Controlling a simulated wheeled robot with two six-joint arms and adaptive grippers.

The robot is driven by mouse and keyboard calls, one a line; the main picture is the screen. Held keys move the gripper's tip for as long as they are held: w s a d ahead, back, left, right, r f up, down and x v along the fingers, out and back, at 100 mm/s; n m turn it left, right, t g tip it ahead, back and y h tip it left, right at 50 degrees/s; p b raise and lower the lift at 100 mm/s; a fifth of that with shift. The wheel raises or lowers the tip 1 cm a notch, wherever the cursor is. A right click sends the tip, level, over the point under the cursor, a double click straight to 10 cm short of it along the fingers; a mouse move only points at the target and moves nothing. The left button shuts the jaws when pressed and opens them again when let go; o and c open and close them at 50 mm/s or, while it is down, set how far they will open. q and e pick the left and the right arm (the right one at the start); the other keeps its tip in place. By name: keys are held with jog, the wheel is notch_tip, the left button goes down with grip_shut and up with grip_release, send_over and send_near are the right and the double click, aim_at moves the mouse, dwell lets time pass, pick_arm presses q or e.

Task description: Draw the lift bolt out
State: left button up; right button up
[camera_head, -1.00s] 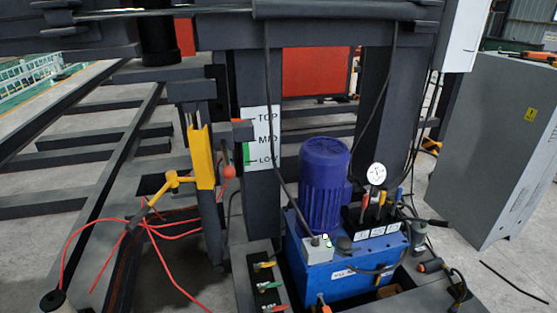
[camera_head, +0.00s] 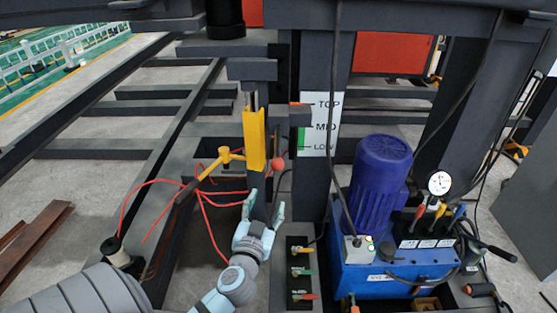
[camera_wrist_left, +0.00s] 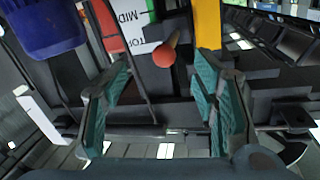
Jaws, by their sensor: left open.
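A red ball knob (camera_head: 278,164), which looks like the end of the lift bolt, sits beside the lower end of a yellow upright bracket (camera_head: 254,140) on the dark post. In the left wrist view the red knob (camera_wrist_left: 164,56) shows between the two fingers but beyond them, with a short tan stem behind it. The rest of the bolt is hidden. My left gripper (camera_head: 263,207) is open and empty, just below the knob, its fingers pointing up. In the left wrist view the teal finger pads of my left gripper (camera_wrist_left: 165,98) are wide apart. My right gripper is not in view.
A yellow lever (camera_head: 222,158) sticks out left of the bracket, with red hoses (camera_head: 210,225) hanging below. A TOP/MID/LOW scale (camera_head: 319,125) stands right of the knob. The blue pump unit (camera_head: 385,278) and a valve block (camera_head: 301,275) crowd the right.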

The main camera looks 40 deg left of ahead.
aim_at(276, 169)
pick_arm(q)
jog(key=shift+t, duration=0.3)
jog(key=x, duration=0.4)
jog(key=r+x, duration=0.1)
jog(key=x, duration=0.4)
jog(key=r+x, duration=0.1)
jog(key=x, duration=0.4)
jog(key=shift+w+a+r+p, duration=0.15)
jog(key=shift+a+r+p, duration=0.05)
jog(key=shift+p, duration=0.15)
grip_shut()
